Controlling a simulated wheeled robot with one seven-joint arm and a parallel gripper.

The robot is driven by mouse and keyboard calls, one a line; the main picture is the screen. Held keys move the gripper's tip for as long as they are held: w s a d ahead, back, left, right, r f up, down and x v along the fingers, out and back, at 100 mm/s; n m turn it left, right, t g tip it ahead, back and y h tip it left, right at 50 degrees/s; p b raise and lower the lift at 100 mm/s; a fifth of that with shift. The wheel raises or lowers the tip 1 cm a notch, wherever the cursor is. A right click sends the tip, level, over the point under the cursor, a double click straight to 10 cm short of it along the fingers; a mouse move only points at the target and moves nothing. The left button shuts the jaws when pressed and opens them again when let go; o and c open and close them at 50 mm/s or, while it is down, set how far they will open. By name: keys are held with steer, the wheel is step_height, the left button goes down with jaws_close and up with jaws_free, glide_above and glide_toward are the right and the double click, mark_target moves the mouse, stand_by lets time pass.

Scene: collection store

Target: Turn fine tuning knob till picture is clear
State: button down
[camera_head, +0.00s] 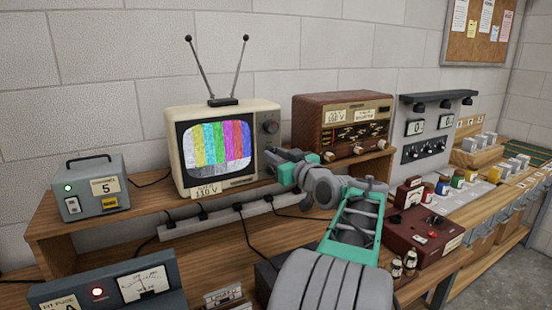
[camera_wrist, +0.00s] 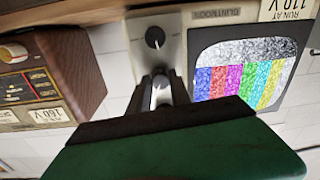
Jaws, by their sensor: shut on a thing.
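The cream television (camera_head: 178,150) stands on the wooden shelf, its screen (camera_head: 216,146) showing colour bars with grainy snow. It also shows upside down in the wrist view, with bars and a band of static on the screen (camera_wrist: 242,78). My gripper (camera_head: 272,157) is at the television's right-hand control panel. In the wrist view its fingers (camera_wrist: 160,92) are shut on the fine tuning knob, mostly hidden between them. A dark round knob (camera_head: 270,127) shows above my gripper in the head view. Another dark knob with a white pointer (camera_wrist: 155,37) is clear of the fingers in the wrist view.
A brown wooden radio (camera_head: 312,112) stands close to the right of the television. A grey box with a handle (camera_head: 90,187) is at the left. A power strip (camera_head: 215,219) with cables runs below the shelf. A red-brown meter box (camera_head: 420,237) sits right of my arm.

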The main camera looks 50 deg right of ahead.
steer(key=m, duration=0.2)
steer(key=shift+m, duration=0.3)
steer(key=c, duration=1.2)
jaws_free()
steer(key=b+v, duration=0.2)
steer(key=v, duration=0.5)
steer(key=shift+s+a+f, duration=0.1)
steer(key=shift+s+a, duration=0.05)
steer(key=shift+s, duration=0.2)
steer(key=shift+a, duration=0.1)
